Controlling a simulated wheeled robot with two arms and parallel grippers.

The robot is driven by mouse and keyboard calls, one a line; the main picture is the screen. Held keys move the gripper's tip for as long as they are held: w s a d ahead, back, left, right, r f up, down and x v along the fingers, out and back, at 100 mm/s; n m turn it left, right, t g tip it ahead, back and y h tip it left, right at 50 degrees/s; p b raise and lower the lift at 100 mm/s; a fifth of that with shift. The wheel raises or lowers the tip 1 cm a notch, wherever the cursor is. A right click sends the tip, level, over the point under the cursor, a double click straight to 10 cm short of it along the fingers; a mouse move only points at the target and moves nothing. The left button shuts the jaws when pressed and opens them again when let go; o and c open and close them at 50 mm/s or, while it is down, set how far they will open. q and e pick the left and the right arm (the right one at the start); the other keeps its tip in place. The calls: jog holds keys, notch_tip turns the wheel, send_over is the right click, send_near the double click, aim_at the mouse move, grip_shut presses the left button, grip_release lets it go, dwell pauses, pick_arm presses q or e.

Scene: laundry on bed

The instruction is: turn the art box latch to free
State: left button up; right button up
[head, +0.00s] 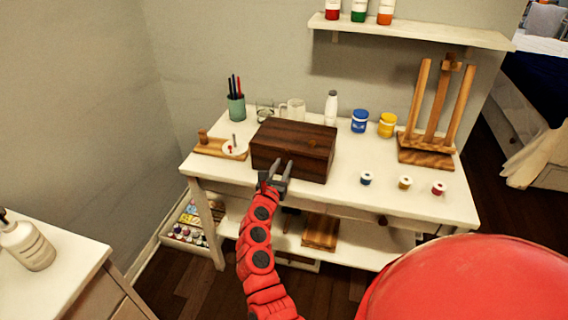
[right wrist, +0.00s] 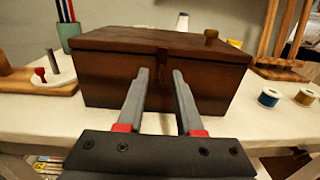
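The art box (head: 308,155) is a dark brown wooden box with its lid down, standing on the white table. In the right wrist view the box (right wrist: 110,78) fills the middle. A small dark latch piece (right wrist: 162,64) shows at the middle of its front, just under the lid edge. My right gripper (head: 282,163) is in front of the box. In the right wrist view its two fingers (right wrist: 160,72) are apart with nothing between them, and the latch appears in the gap. I cannot tell whether they touch the box. My left gripper is out of view.
A wooden board with a white dish (head: 234,150) is left of the box. Thread spools (head: 404,182), paint jars (head: 359,121) and a wooden easel (head: 432,115) are to the right. The table front has free room.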

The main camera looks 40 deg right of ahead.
jog(key=shift+w+d, duration=0.3)
jog(key=shift+d, duration=0.25)
grip_shut()
dwell(1.1)
